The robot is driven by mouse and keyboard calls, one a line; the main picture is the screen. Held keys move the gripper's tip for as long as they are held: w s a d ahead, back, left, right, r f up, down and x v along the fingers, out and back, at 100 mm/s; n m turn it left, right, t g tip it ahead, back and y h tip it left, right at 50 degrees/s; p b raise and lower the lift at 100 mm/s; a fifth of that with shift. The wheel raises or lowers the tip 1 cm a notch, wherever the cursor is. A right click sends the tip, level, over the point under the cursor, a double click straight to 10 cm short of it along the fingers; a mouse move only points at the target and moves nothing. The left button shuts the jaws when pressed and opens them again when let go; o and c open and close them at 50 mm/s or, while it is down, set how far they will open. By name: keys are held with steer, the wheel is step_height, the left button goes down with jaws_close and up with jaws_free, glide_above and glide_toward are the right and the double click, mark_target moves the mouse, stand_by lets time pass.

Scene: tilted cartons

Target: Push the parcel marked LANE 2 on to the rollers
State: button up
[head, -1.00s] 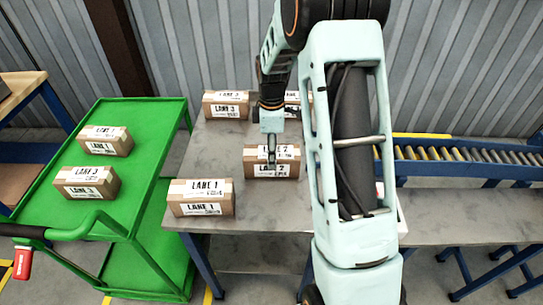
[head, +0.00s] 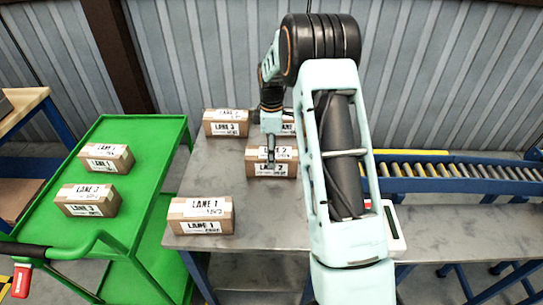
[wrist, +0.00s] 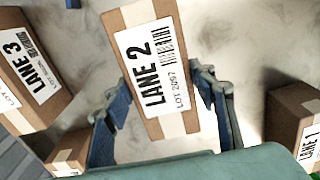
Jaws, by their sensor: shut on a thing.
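The parcel marked LANE 2 (head: 282,170) is a brown carton with white labels, on the grey table (head: 240,255). In the wrist view the parcel (wrist: 153,55) lies between my two fingers, its label facing up. My gripper (head: 271,152) points down over it in the head view; in the wrist view the gripper (wrist: 163,90) is shut on the carton's sides. The rollers (head: 440,170) are a conveyor in a blue frame to the right, beyond my arm. My arm hides the stretch of table between parcel and rollers.
A LANE 3 parcel (head: 227,128) stands behind and left, with another parcel (head: 288,117) partly hidden beside it. A LANE 1 parcel (head: 201,226) is at the front left. A green trolley (head: 120,185) holds two parcels. A pale device (head: 394,232) sits at the table's right.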

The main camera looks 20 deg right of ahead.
steer(key=shift+w+d, duration=0.15)
steer(key=shift+w, duration=0.25)
steer(key=o, duration=0.9)
steer(key=shift+o, duration=0.2)
steer(key=shift+s, duration=0.1)
